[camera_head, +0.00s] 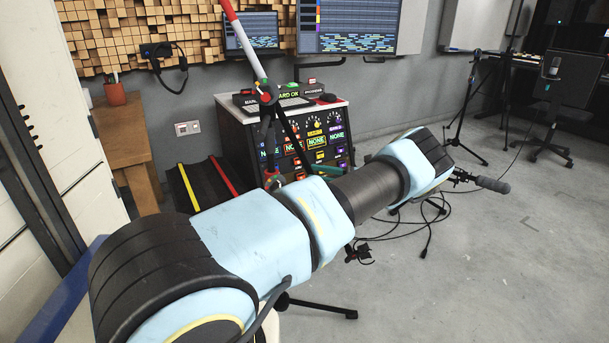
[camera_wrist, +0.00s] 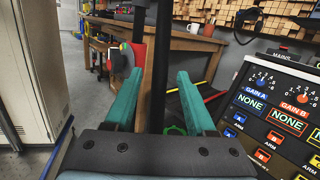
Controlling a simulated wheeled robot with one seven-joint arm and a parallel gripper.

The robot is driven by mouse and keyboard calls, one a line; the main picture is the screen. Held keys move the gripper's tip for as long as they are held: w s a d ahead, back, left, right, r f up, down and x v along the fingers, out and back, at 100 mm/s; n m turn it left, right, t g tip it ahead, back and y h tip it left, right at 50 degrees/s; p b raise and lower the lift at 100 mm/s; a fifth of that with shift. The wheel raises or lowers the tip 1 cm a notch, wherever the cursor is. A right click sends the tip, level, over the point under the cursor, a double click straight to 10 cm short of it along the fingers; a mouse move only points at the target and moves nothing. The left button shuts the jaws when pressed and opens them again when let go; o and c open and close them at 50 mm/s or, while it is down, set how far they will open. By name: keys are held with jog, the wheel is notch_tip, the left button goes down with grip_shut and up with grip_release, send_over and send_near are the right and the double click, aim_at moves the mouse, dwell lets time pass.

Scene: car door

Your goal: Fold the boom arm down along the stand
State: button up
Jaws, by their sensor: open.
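The boom arm (camera_head: 249,48) is a white tube with a red upper end, tilted steeply up and to the left in the head view. It meets the stand at a dark joint (camera_head: 267,97) with red and green parts. A dark upright pole (camera_wrist: 157,60) shows between my fingers in the wrist view; whether they touch it I cannot tell. A rounded grey, red and yellow part (camera_wrist: 122,60) lies left of the pole. My gripper (camera_wrist: 159,75) is open, with teal fingers on either side of the pole. In the head view my arm hides most of the stand's lower part.
A control console (camera_head: 312,135) with lit labels stands behind the stand; it also fills the right of the wrist view (camera_wrist: 275,110). A wooden table (camera_head: 125,140) stands at the left. A foam-tipped microphone (camera_head: 491,184) sticks out at the right.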

jog(key=b+v, duration=0.1)
jog(key=v, duration=0.4)
jog(key=shift+c, duration=0.2)
